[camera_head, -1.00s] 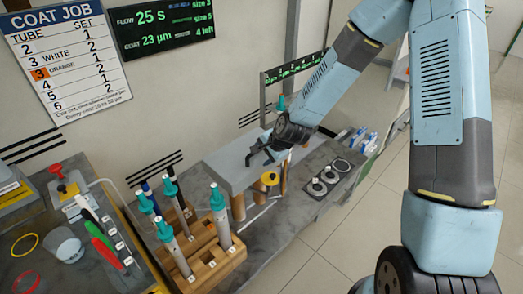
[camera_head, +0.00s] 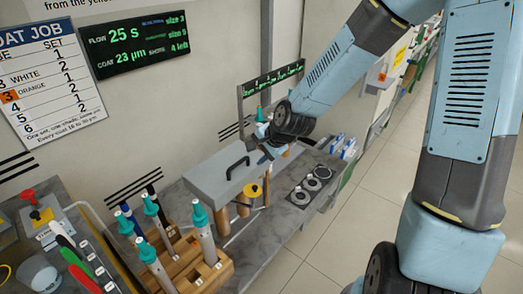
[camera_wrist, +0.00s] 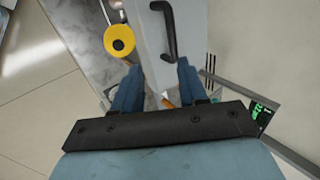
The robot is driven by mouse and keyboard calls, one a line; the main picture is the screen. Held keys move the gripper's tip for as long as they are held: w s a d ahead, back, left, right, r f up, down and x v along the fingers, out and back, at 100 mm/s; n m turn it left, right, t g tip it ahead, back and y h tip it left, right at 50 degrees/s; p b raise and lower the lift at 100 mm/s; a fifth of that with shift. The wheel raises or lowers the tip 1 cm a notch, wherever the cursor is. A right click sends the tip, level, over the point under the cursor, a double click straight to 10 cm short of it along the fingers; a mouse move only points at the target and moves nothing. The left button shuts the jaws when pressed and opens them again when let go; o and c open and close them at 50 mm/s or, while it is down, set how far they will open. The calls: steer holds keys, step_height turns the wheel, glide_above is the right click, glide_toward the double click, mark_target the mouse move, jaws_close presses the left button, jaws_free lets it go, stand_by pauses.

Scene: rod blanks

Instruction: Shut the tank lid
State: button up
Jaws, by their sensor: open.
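The tank lid is a pale grey slab (camera_head: 207,176) with a black bar handle (camera_head: 237,168), on the bench against the wall. I cannot tell from this angle whether it is fully down on the tank. My gripper (camera_head: 267,155) is at the right of the handle, apart from it, near the lid's right end. In the wrist view the lid (camera_wrist: 146,38) and its handle (camera_wrist: 170,30) lie beyond the fingertips. My gripper (camera_wrist: 160,78) is open there, its two blue fingers apart with nothing held between them.
A yellow round knob (camera_head: 252,191) stands in front of the lid near brown cylinders. A wooden rack (camera_head: 212,270) holds several teal-topped tubes at the left front. A small green-lettered display (camera_head: 272,78) stands behind.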

steer(key=shift+v, duration=1.1)
steer(key=s+d+r+n+h, duration=0.3)
steer(key=d+r, duration=0.4)
steer(key=s+d+r+n+h, duration=0.2)
steer(key=s+d+r, duration=0.2)
steer(key=d+r, duration=0.25)
steer(key=s+d+r+n+t, duration=0.1)
steer(key=s+d+r+n, duration=0.2)
steer(key=s+d+r, duration=0.7)
steer(key=s, duration=0.3)
steer(key=shift+s, duration=0.3)
steer(key=shift+d+r, duration=0.1)
steer(key=shift+r, duration=0.05)
